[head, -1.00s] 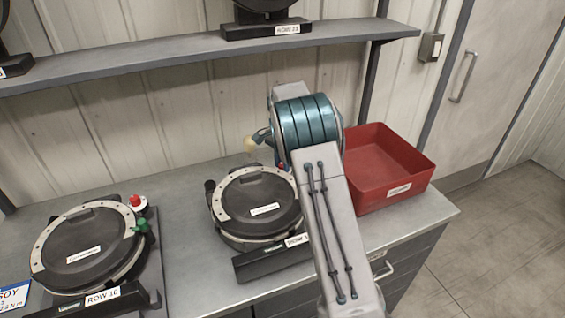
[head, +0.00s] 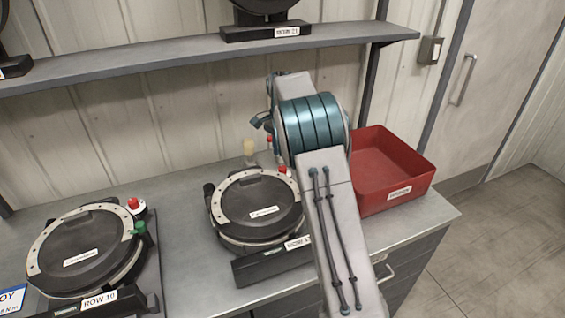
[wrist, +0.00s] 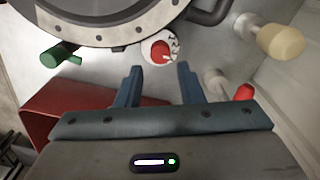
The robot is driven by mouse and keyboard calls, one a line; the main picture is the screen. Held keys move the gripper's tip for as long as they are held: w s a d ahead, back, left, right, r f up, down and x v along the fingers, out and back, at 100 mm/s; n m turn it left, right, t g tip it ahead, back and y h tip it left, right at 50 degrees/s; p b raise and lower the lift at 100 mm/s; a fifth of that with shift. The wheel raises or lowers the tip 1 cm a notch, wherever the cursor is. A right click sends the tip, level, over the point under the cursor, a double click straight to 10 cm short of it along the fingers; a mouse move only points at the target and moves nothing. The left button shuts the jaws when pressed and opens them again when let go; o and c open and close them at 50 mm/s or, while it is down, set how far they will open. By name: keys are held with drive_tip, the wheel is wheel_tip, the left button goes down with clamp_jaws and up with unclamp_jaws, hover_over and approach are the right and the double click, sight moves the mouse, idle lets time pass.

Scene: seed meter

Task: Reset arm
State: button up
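My gripper (wrist: 160,76) shows in the wrist view with its two blue fingers apart and nothing between them. The red-topped white knob (wrist: 160,52) of a seed meter lies just beyond the fingertips. The green knob (wrist: 62,57) is to its left, and the meter's dark round body fills the top. In the head view my arm reaches up in front of the right-hand seed meter (head: 262,212) and hides its right side. My gripper is mostly hidden behind the arm there.
A cream-handled item (head: 249,148) stands behind the right-hand meter; it also shows in the wrist view (wrist: 280,40). A red bin (head: 388,168) stands right of my arm. Another meter (head: 85,252) sits at the left. A shelf (head: 150,62) runs above the bench. Bare bench lies between the meters.

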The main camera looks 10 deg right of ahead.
drive_tip(key=shift+r, duration=0.95)
drive_tip(key=shift+s+d+r, duration=0.1)
drive_tip(key=shift+r, duration=0.1)
drive_tip(key=s+r+n+t, duration=0.1)
drive_tip(key=s+r+n, duration=0.3)
drive_tip(key=s, duration=0.6)
drive_tip(key=s+r+n+t, duration=0.1)
drive_tip(key=s+r+n, duration=0.1)
drive_tip(key=s+r, duration=0.5)
drive_tip(key=s+f+n, duration=0.2)
drive_tip(key=s+f, duration=0.1)
drive_tip(key=s, duration=0.8)
drive_tip(key=s+f+n+t, duration=0.1)
drive_tip(key=s+f+n, duration=0.2)
drive_tip(key=s, duration=0.7)
drive_tip(key=shift+s+f+n, duration=0.2)
drive_tip(key=shift+s+n, duration=0.1)
drive_tip(key=shift+s, duration=0.1)
